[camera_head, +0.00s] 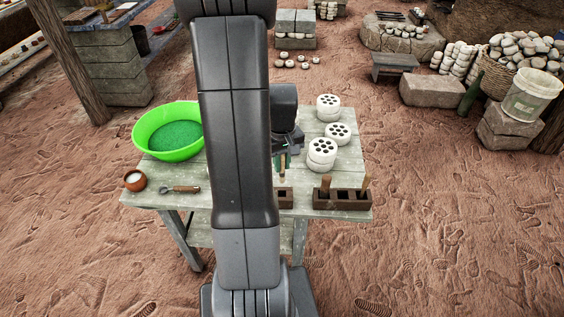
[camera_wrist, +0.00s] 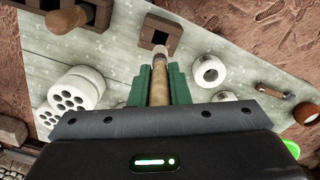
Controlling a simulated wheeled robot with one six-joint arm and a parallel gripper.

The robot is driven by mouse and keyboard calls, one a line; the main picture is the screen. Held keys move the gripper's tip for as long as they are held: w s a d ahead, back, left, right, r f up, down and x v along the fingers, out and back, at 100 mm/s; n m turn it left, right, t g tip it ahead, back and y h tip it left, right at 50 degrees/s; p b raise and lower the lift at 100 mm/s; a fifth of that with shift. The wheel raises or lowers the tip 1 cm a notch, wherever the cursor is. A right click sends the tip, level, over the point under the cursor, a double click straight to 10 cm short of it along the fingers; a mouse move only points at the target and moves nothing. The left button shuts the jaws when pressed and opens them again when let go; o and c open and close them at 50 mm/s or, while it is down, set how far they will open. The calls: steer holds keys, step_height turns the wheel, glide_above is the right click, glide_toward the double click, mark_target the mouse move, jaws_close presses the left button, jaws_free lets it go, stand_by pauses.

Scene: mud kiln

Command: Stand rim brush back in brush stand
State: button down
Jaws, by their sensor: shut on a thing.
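My gripper (camera_wrist: 160,82) is shut on the rim brush (camera_wrist: 158,92), which has a wooden shaft and a paler tip. In the head view the green fingers of my gripper (camera_head: 283,161) and the brush (camera_head: 282,173) show just right of my arm, over the table. A small brown block with a dark square opening (camera_wrist: 148,40), which looks like the brush stand, lies just beyond the brush tip. In the head view this block (camera_head: 287,199) is partly hidden by my arm. I cannot tell whether the tip touches it.
A longer brown holder (camera_head: 342,200) with wooden handles stands to its right on the table (camera_head: 180,197). White perforated pieces (camera_head: 321,152) stand behind. White ring-shaped pieces (camera_wrist: 208,70) sit near the brush. A green basin (camera_head: 165,130), cup (camera_head: 135,181) and wooden-handled tool (camera_head: 180,189) are left.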

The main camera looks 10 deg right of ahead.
mark_target(282, 174)
steer(key=shift+f+b, duration=2.7)
steer(key=shift+f, duration=0.85)
steer(key=shift+f, duration=0.15)
steer(key=shift+f+b, duration=1.35)
steer(key=shift+f, duration=0.05)
steer(key=c, duration=1.3)
jaws_free()
steer(key=shift+o, duration=0.5)
steer(key=o, duration=0.5)
steer(key=shift+r+p, duration=2.35)
steer(key=shift+r, duration=0.7)
